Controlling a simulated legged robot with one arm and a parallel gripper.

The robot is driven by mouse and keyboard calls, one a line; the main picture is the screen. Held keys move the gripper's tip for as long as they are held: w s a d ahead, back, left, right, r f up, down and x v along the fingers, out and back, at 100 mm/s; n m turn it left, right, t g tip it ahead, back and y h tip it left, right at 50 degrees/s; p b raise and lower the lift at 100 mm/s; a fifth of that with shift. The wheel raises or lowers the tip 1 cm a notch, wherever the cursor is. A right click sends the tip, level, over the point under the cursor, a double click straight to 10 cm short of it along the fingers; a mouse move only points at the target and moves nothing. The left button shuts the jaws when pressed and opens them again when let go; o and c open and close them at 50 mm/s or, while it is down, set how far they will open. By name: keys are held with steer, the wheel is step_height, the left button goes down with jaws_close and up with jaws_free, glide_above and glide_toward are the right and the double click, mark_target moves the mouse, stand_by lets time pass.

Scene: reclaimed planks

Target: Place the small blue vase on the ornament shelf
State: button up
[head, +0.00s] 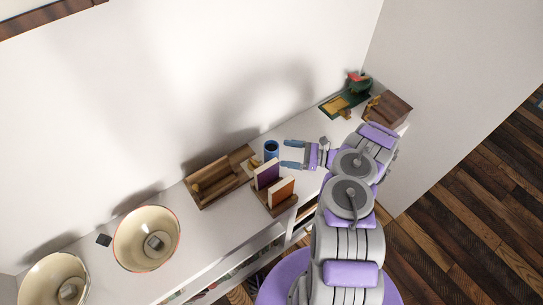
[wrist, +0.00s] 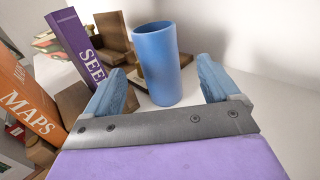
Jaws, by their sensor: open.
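The small blue vase (head: 271,149) stands upright on the white counter (head: 225,218), just beyond my fingertips. In the wrist view the blue vase (wrist: 155,65) appears between the two blue fingers. My gripper (head: 286,154) is open and empty, low over the counter and pointing left at the vase; it also shows in the wrist view (wrist: 162,85). I cannot tell whether a finger touches the vase. A wooden rack (head: 220,178) with compartments lies left of the vase. A dark wooden shelf edge (head: 45,14) shows high at the upper left. I cannot tell which is the ornament shelf.
A purple book (head: 266,174) and an orange book (head: 281,192) stand in a wooden holder close beside the vase. Two cream bowls (head: 146,238) are at the left. A green stand (head: 343,104) and a wooden box (head: 389,108) are at the far right. The wall runs behind.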

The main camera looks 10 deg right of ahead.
mark_target(271, 151)
steer(key=shift+b+x, duration=1)
steer(key=shift+x, duration=2.6)
steer(key=shift+s+r, duration=0.1)
steer(key=shift+r, duration=0.05)
steer(key=c, duration=1.3)
